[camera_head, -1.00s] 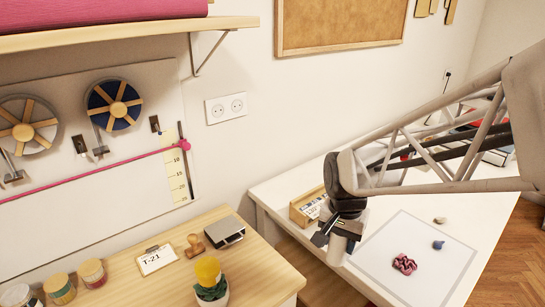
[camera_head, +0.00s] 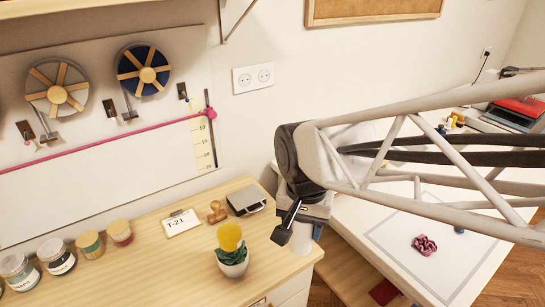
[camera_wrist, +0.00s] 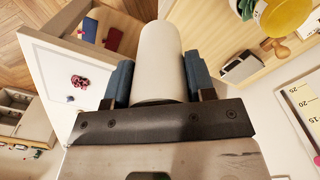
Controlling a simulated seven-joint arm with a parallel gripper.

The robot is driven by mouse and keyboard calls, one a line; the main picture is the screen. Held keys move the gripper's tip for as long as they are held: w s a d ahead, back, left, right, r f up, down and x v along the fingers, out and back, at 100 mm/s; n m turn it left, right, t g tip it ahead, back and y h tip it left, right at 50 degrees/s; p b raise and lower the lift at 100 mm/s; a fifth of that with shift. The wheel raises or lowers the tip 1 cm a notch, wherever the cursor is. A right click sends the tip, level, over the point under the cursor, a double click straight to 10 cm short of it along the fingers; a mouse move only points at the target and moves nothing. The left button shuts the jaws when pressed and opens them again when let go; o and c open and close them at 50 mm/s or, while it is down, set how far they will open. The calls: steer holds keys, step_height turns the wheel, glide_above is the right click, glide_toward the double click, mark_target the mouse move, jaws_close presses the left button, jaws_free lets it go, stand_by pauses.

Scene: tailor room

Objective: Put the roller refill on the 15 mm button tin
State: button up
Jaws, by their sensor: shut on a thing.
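The roller refill is a plain white cylinder (camera_wrist: 160,62) between the two blue finger pads of my gripper (camera_wrist: 158,85) in the wrist view. My gripper is shut on it. In the head view my gripper (camera_head: 300,222) is above the right end of the wooden table, and only a bit of the white refill (camera_head: 318,231) shows below it. Several lidded jars or tins stand at the table's left, including one with a dark label (camera_head: 57,258) and a yellowish one (camera_head: 90,245). I cannot read which one is the 15 mm button tin.
A white table (camera_head: 370,262) with a pink scrunchie (camera_head: 425,245) stands at the right.

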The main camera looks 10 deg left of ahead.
steer(key=s+a+r+n, duration=0.2)
steer(key=s+a, duration=0.4)
steer(key=s, duration=0.3)
steer(key=shift+r+n, duration=0.4)
steer(key=shift+r, duration=0.05)
glide_above(229, 231)
steer(key=shift+f, duration=0.75)
steer(key=shift+f, duration=0.1)
stand_by(0.4)
steer(key=shift+f, duration=1.65)
steer(key=shift+f, duration=0.15)
